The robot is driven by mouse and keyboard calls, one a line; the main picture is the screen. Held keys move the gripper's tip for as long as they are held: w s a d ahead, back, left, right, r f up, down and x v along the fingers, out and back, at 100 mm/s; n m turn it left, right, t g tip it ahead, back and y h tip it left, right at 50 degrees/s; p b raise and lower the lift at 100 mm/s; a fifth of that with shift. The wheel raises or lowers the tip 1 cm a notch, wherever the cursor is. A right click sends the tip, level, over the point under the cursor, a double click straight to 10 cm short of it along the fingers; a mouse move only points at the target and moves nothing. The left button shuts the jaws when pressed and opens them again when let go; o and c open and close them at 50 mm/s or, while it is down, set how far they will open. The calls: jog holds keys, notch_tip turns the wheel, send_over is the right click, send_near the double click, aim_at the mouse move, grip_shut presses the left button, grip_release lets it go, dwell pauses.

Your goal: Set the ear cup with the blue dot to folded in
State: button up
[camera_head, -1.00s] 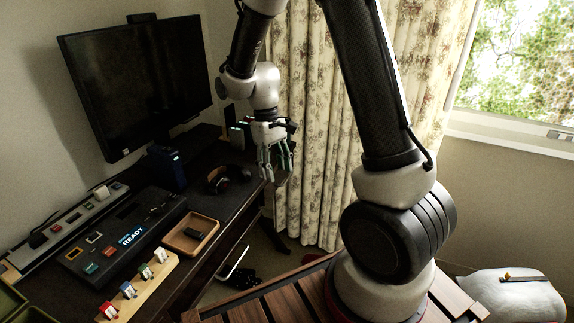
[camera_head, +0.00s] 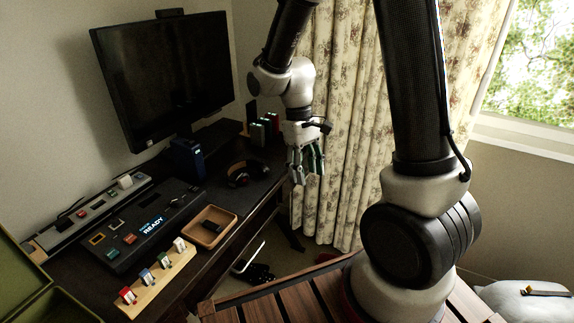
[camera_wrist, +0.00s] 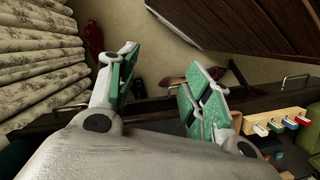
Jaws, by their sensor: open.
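A dark pair of headphones (camera_head: 238,179) with a reddish-brown part lies on the desk (camera_head: 187,203) below the monitor's right side. Its ear cups are too small to tell which has a blue dot or how either is folded. My gripper (camera_head: 306,178) hangs to the right of the headphones, apart from them, by the desk's right edge. It is open and empty. In the wrist view its green-padded fingers (camera_wrist: 165,68) are spread, and I cannot make out the headphones there.
A monitor (camera_head: 165,80) stands at the back. A control box reading READY (camera_head: 150,229), a wooden tray (camera_head: 200,239) and a key rack (camera_head: 158,285) occupy the nearer desk. A blue holder (camera_head: 187,160) stands left of the headphones. The curtain (camera_head: 345,130) hangs behind my gripper.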

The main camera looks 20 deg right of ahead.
aim_at(263, 165)
jog(key=shift+t, duration=0.9)
jog(key=w+a+f, duration=0.1)
jog(key=w+f, duration=0.1)
jog(key=w, duration=0.4)
jog(key=w+a+f, duration=0.1)
jog(key=w+f, duration=0.2)
jog(key=w, duration=0.3)
jog(key=w+a+f, duration=0.2)
jog(key=w, duration=0.5)
jog(key=shift+f, duration=0.3)
jog(key=shift+n+t+y, duration=0.3)
jog(key=shift+t, duration=0.3)
jog(key=w, duration=0.3)
jog(key=w+a+r, duration=0.1)
jog(key=shift+w+r, duration=0.1)
jog(key=shift+w, duration=0.15)
notch_tip(263, 165, down, 6)
jog(key=shift+f, duration=0.75)
jog(key=c, duration=1.1)
